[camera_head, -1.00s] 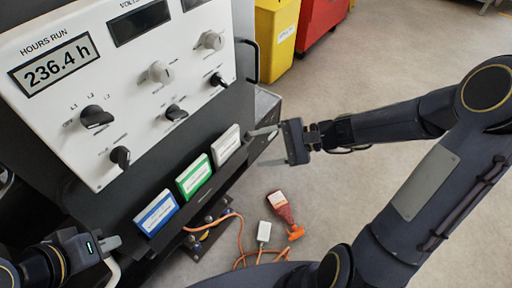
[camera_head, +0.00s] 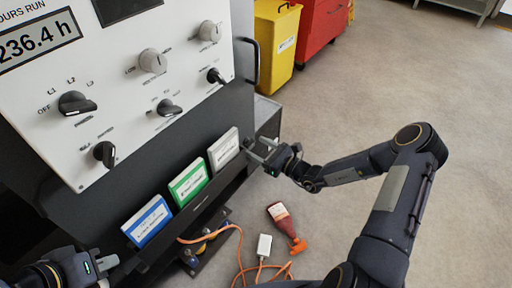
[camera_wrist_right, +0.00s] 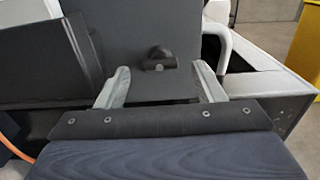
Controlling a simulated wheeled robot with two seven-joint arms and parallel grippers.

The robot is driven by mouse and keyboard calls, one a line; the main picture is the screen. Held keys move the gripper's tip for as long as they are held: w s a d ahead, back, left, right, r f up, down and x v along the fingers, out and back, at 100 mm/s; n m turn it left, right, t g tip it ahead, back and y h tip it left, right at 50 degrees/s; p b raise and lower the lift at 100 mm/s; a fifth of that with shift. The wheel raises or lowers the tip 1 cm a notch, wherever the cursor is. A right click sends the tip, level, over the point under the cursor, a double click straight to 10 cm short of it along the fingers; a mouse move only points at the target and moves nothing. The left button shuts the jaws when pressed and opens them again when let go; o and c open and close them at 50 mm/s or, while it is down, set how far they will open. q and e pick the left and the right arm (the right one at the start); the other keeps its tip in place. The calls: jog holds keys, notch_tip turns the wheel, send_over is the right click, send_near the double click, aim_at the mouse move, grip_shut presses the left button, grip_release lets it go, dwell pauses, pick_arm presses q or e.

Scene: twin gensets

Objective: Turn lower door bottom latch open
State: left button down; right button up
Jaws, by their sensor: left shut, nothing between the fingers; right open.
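The latch (camera_wrist_right: 159,59) is a small dark knob on a grey panel (camera_wrist_right: 125,30) in the right wrist view. It lies between and beyond the two fingertips of my open right gripper (camera_wrist_right: 163,82), with no contact visible. In the head view my right gripper (camera_head: 262,150) is at the lower right side of the genset cabinet, beside the white binder; the latch is hidden there. My left gripper (camera_head: 108,264) is shut and empty at the lower left, below the blue binder.
The control panel (camera_head: 130,75) carries several knobs. White (camera_head: 223,148), green (camera_head: 188,182) and blue (camera_head: 147,220) binders stand below it. A red bottle (camera_head: 281,217), white box (camera_head: 264,246) and orange cable (camera_head: 240,250) lie on the floor. A yellow bin (camera_head: 275,45) stands behind.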

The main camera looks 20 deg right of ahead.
jog(key=shift+x, duration=0.8)
jog(key=c, duration=1)
